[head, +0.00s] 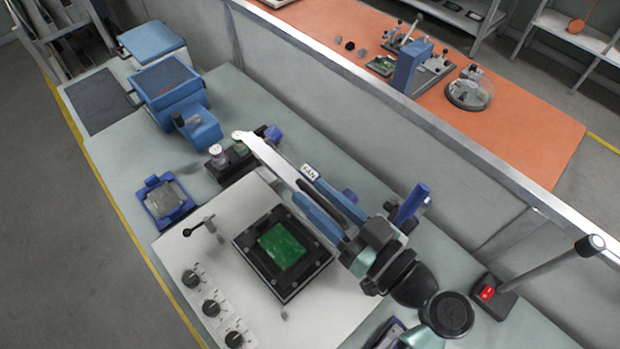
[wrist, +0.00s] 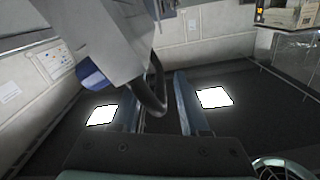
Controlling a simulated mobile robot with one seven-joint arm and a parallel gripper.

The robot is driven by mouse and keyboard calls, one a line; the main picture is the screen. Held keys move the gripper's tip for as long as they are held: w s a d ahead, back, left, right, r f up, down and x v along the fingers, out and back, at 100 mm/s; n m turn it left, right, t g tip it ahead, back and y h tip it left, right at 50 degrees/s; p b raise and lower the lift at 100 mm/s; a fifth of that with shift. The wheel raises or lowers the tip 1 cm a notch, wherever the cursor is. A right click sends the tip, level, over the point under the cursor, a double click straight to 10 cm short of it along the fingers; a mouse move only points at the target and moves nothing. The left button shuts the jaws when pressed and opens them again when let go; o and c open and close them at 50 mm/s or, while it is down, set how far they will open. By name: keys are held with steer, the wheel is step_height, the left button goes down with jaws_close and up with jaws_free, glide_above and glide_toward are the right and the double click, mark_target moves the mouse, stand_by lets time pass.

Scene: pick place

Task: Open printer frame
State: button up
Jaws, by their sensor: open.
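The white machine (head: 323,308) on the bench has knobs and a black holder (head: 252,269) with a green board (head: 283,246). A long light bar (head: 262,152) with a FAN label (head: 309,172) runs above the board; it may be the printer frame seen edge-on, but I cannot tell. My gripper (head: 305,190) is open beside this bar, its blue fingers pointing to the upper left. In the wrist view my gripper (wrist: 156,85) has a curved black piece (wrist: 150,102) between its fingers. A large grey body (wrist: 85,38) stands close ahead. Whether the fingers touch either is unclear.
Blue boxes (head: 167,82) stand at the bench's far left. A small blue fixture (head: 164,201) lies left of the machine. A red switch (head: 487,293) and a long lever (head: 548,264) are at the right. A grey partition (head: 390,150) borders the bench.

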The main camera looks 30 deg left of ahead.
steer(key=shift+x, duration=1)
jaws_close()
stand_by(0.8)
